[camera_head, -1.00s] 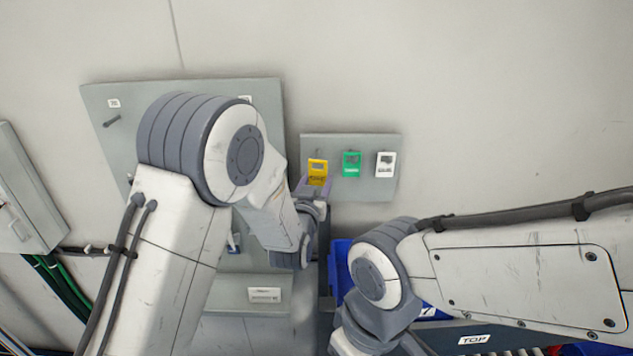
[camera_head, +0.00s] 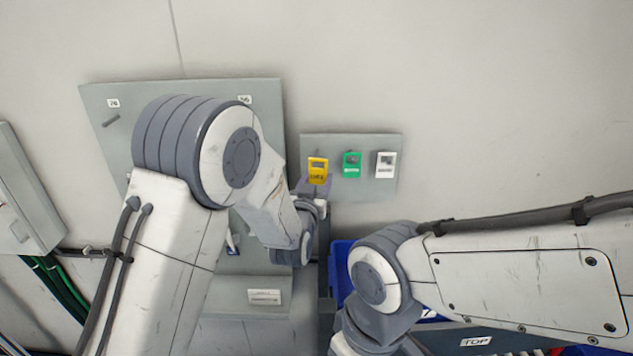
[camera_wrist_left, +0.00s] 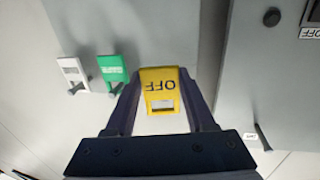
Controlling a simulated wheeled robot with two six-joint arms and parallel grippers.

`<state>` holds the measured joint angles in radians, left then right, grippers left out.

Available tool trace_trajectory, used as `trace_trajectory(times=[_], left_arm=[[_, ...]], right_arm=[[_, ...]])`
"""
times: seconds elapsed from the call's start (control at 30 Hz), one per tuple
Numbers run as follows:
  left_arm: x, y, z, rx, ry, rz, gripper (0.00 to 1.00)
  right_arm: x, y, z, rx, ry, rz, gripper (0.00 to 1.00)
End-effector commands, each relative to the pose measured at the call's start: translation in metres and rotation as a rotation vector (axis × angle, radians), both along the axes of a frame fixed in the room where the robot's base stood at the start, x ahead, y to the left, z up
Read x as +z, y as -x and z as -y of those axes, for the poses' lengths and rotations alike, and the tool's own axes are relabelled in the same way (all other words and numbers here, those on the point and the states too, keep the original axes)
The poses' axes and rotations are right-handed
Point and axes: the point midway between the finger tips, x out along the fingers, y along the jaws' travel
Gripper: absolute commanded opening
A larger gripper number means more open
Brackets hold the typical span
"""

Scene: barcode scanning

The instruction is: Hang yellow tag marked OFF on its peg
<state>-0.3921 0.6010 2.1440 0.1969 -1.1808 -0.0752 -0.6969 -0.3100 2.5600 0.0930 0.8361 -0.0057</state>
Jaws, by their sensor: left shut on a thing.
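The yellow tag (camera_head: 317,170) marked OFF is at the left end of the small grey tag board (camera_head: 377,196). In the left wrist view the tag (camera_wrist_left: 160,92) sits between the two fingers of my left gripper (camera_wrist_left: 163,110), which is shut on it. The OFF lettering reads upside down there. The tag's top slot is partly visible; its peg is hidden, so I cannot tell whether it is on one. My left gripper (camera_head: 315,188) reaches the board from below in the head view. My right gripper is out of view.
A green tag (camera_head: 351,164) and a white tag (camera_head: 386,164) hang to the right on the same board. A larger grey panel (camera_head: 268,100) with a peg (camera_head: 111,122) stands to the left. A blue bin (camera_head: 340,262) is below.

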Motion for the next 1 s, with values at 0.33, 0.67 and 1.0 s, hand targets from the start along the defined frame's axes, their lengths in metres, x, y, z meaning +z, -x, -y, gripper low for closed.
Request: trace_trajectory(times=[0.33, 0.67, 1.0], left_arm=[[0.000, -0.009, 0.000, 0.001, 0.000, 0.001, 0.00], [0.000, -0.016, -0.001, 0.001, 0.000, 0.001, 0.00], [0.000, -0.016, 0.000, 0.001, 0.000, 0.001, 0.00]], right_arm=[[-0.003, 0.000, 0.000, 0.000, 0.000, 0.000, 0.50], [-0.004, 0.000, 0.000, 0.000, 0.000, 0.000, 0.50], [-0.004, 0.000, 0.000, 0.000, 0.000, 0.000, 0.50]])
